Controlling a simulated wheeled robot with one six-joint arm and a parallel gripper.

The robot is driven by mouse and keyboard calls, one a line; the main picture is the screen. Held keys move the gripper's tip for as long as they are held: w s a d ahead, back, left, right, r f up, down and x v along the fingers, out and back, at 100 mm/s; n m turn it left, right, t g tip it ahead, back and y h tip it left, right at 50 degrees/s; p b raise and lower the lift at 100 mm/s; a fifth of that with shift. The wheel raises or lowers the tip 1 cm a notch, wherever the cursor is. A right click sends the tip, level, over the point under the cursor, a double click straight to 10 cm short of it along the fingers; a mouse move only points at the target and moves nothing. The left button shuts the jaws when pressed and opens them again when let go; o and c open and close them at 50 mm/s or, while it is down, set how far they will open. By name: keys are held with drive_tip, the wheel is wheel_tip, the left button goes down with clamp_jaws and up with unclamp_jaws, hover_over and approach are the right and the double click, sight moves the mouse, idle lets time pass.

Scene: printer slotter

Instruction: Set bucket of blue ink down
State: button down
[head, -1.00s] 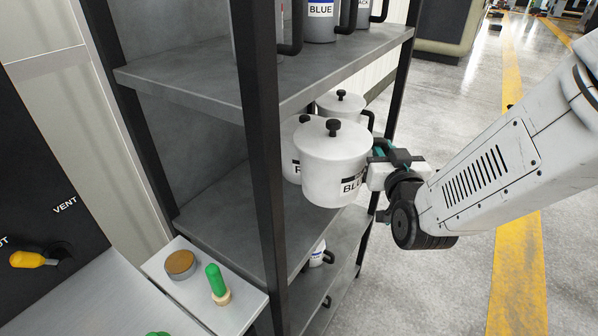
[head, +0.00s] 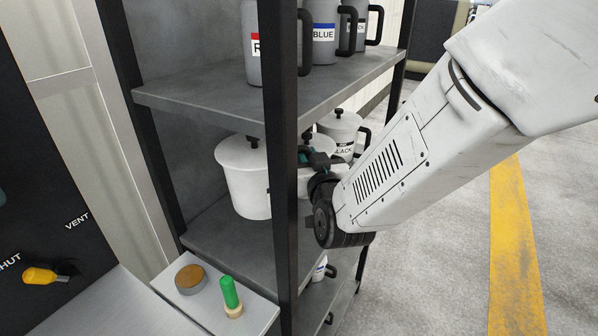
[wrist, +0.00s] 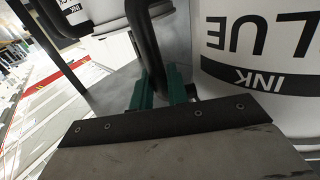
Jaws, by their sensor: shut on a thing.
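The bucket of blue ink (head: 243,178) is a white lidded pot, upright over the shelf's middle level, left of the front post in the head view. Its upside-down BLUE INK label (wrist: 255,50) fills the right of the wrist view. My gripper (head: 315,160) is right of the post. Its teal fingers (wrist: 160,92) are shut on the bucket's black handle (wrist: 146,45). The post hides the handle in the head view. I cannot tell whether the bucket's base touches the middle shelf (head: 225,240).
A white bucket marked BLACK (head: 340,125) and another white bucket (head: 314,182), partly hidden by my gripper, stand to the right. Grey jugs (head: 322,45) stand on the level above. The dark front post (head: 281,200) is close to my gripper. Shelf shows bare in front.

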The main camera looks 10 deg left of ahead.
drive_tip(key=shift+f, duration=4.15)
drive_tip(key=c, duration=1.4)
unclamp_jaws()
drive_tip(key=shift+f, duration=0.1)
drive_tip(key=shift+o, duration=0.2)
